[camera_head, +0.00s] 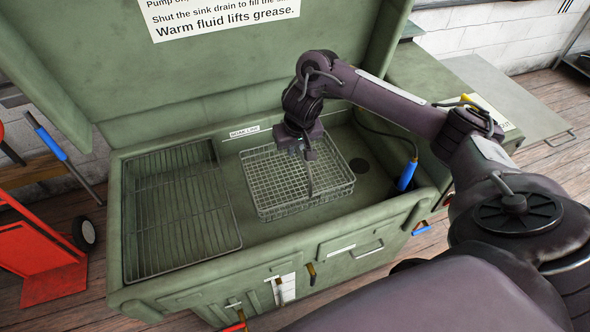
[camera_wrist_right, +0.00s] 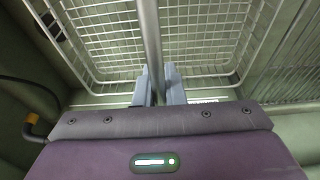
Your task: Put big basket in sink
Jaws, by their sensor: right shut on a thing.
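The big wire basket (camera_head: 280,185) sits inside the green sink (camera_head: 375,185), right of the wire rack. Its mesh and rim also show in the right wrist view (camera_wrist_right: 205,30). My right gripper (camera_head: 310,155) is over the basket, shut on its handle (camera_wrist_right: 151,40), the upright bar between the two fingers in the wrist view. In the head view the handle runs down from the gripper to the near part of the basket. Whether the basket touches the sink floor is hard to tell. My left gripper is out of view.
A wire rack (camera_head: 185,215) fills the left part of the sink. A blue-handled hose tool (camera_head: 407,175) stands at the right side, near a dark drain hole (camera_head: 359,166). The open green lid (camera_head: 200,85) rises behind. A red hand truck (camera_head: 40,255) is at the left.

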